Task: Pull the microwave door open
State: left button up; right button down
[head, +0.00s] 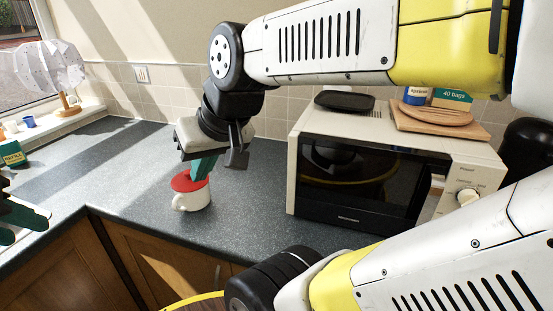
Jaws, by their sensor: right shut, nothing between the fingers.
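The microwave (470,160) is a cream box with a dark glass door (350,185), standing on the counter right of centre. The door looks shut, lying flush with the front. A control panel with a round dial (467,197) is at its right side. My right gripper (201,176) is left of the microwave, apart from it, pointing down with its teal fingers shut and empty over a mug. I cannot tell whether they touch the mug. My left gripper (22,216) shows only partly at the left edge, far from the microwave; its jaw opening is unclear.
The white mug (193,202) with a red top stands on the dark counter. A black tray (344,101) and wooden boards (434,118) lie on the microwave. My arm links cover much of the right. The counter between mug and microwave is clear.

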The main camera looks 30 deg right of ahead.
aim_at(389, 190)
jog(key=z, duration=2.15)
jog(key=k+j+z, duration=0.25)
jog(key=k+j, duration=0.2)
jog(key=j, duration=0.1)
